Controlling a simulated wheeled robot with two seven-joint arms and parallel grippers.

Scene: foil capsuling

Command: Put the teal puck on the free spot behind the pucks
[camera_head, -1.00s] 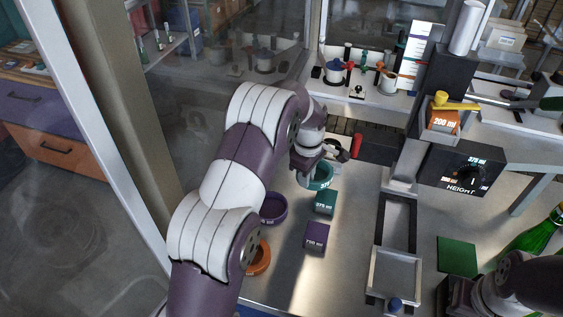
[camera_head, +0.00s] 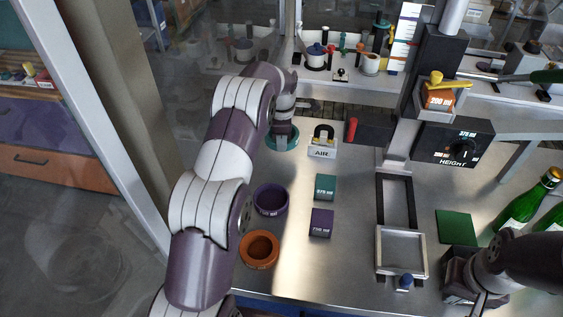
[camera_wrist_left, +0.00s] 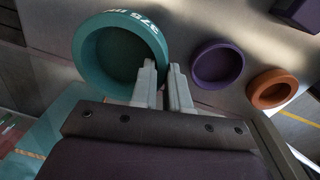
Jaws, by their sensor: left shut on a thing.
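The teal puck (camera_head: 270,144) is a round, open ring-shaped cup at the back left of the steel table, behind the purple puck (camera_head: 271,199) and the orange puck (camera_head: 259,249). My left gripper (camera_head: 284,137) is shut on its wall. In the left wrist view the fingers (camera_wrist_left: 164,88) pinch the rim of the teal puck (camera_wrist_left: 113,55). The purple puck (camera_wrist_left: 217,64) and orange puck (camera_wrist_left: 272,89) stand in a row to its right there. I cannot tell whether the teal puck touches the table. My right gripper (camera_head: 466,280) is at the lower right, its fingers unclear.
A teal block (camera_head: 325,186) and a purple block (camera_head: 321,222) stand right of the pucks. An AIR unit (camera_head: 322,151) is right of the teal puck. A metal slide frame (camera_head: 401,252), green mat (camera_head: 457,227) and green bottles (camera_head: 525,205) are further right.

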